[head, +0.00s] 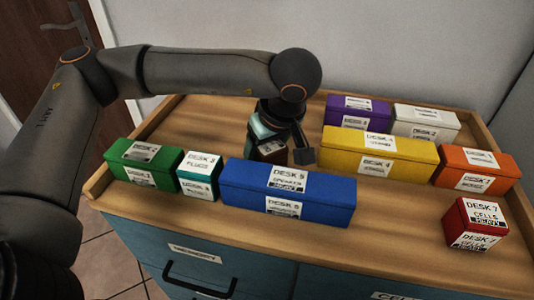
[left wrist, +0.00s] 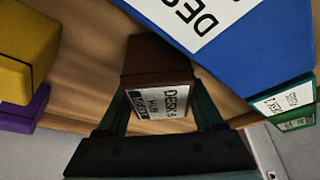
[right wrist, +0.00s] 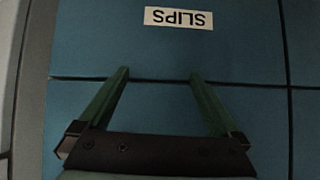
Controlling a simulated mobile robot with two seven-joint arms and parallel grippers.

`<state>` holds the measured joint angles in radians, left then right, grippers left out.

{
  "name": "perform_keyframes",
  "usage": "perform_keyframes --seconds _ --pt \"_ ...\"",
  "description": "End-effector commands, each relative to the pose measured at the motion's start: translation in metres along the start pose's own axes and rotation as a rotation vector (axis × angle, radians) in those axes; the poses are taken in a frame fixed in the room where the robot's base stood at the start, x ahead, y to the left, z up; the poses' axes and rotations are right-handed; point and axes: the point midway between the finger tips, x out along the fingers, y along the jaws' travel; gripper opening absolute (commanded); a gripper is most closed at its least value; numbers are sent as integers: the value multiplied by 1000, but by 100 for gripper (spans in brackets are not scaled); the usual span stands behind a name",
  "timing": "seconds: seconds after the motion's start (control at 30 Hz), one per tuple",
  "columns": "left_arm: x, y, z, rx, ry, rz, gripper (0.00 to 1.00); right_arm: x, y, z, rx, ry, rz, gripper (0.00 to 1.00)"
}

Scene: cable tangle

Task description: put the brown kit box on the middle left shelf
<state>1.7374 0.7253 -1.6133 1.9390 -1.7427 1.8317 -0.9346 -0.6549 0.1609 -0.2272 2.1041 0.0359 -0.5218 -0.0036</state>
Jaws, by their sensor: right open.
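The brown kit box (head: 272,149) stands on the wooden top behind the blue box, mostly covered by my left gripper in the head view. In the left wrist view the brown box (left wrist: 158,68) lies between the two fingers, its white label facing the camera. My left gripper (left wrist: 160,88) flanks it closely; whether the fingers press on it I cannot tell. My right gripper (right wrist: 160,75) is open and empty, in front of a blue drawer front (right wrist: 120,45) labelled SLIPS. No shelf shows in any view.
Around the brown box stand a blue box (head: 288,192), a teal box (head: 199,176), a green box (head: 145,164) and a yellow box (head: 378,152). Purple (head: 357,111), white (head: 426,122), orange (head: 476,168) and red (head: 474,224) boxes stand to the right. The wooden top (head: 400,205) has a raised rim.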

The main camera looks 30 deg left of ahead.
Motion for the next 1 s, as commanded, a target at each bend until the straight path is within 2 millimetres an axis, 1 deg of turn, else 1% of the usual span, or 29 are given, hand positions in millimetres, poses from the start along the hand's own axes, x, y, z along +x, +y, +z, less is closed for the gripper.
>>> perform_keyframes --seconds 0.03,0.07,0.57,0.87,0.97,1.0 --pt "0 0 0 0 0 0 61 0 0 1 0 -2 -1 98" --pt "0 0 0 0 0 0 57 0 0 1 1 -2 -1 98" --pt "0 0 0 0 0 0 1 -2 -3 7 8 -16 -4 98" --pt "-2 0 -1 -1 1 2 0 -2 -4 6 10 -16 -5 98" --pt "-11 1 -4 -2 1 4 0 -3 -4 7 13 -24 -7 98" --pt "-16 1 -7 -2 1 5 0 -4 -5 8 16 -34 -9 98"
